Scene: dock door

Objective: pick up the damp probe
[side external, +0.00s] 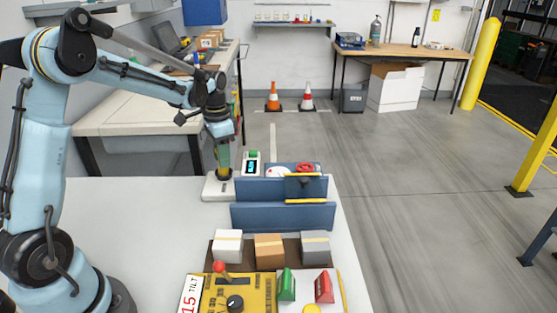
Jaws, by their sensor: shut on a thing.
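My gripper (222,158) points straight down at the left end of the blue racks and is shut on a slim upright thing, which I take to be the damp probe (223,170). Only a little of it shows, greenish and yellowish between the jaws. Its lower end is at a dark ring on a white base block (216,190); I cannot tell whether it is still seated there or just clear of it. The jaws hide most of it.
A white meter with a green top and dark screen (251,164) stands close right of my gripper. Blue racks (283,214) with a red-topped item (304,168) are beside it. Boxes (269,247) and a yellow control panel (235,295) lie nearer. The table's left part is clear.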

